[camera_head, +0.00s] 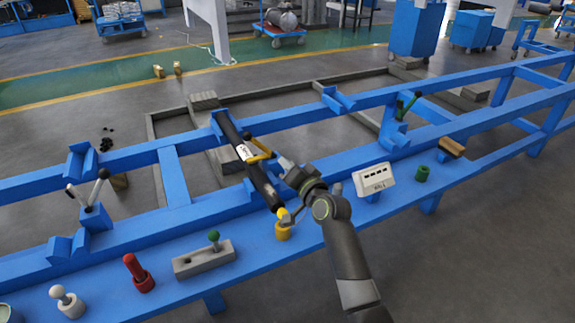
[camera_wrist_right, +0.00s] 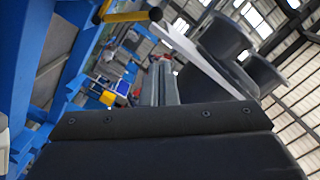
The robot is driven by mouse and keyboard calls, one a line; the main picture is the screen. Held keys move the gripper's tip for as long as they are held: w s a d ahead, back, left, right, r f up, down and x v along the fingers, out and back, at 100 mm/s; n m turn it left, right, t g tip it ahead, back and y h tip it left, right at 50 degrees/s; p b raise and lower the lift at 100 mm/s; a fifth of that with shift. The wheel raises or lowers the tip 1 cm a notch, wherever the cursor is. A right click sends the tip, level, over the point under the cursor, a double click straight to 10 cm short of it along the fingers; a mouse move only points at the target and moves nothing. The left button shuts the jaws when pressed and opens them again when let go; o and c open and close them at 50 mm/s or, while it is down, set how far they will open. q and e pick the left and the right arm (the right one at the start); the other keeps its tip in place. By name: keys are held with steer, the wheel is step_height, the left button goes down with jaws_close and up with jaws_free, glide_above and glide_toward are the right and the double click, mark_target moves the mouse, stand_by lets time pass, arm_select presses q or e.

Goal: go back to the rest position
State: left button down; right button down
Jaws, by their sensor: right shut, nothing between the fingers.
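My right gripper (camera_head: 284,163) is shut and empty, just right of a black tube (camera_head: 230,130) in the head view. The tube has a white label and a yellow handle (camera_head: 258,158), and lies tilted across the blue frame. The gripper's closed fingers (camera_wrist_right: 166,82) show in the middle of the wrist view, with nothing between them. The yellow handle also shows at the top left there (camera_wrist_right: 125,17), apart from the fingers. My right arm hides part of the frame. My left gripper is not in view.
The blue frame (camera_head: 340,185) carries a white box (camera_head: 373,179), a green cup (camera_head: 422,173), a yellow cup (camera_head: 283,232), a grey block with a green knob (camera_head: 204,260), a red peg (camera_head: 137,272) and a lever stand (camera_head: 94,214). Bare floor lies at the lower right.

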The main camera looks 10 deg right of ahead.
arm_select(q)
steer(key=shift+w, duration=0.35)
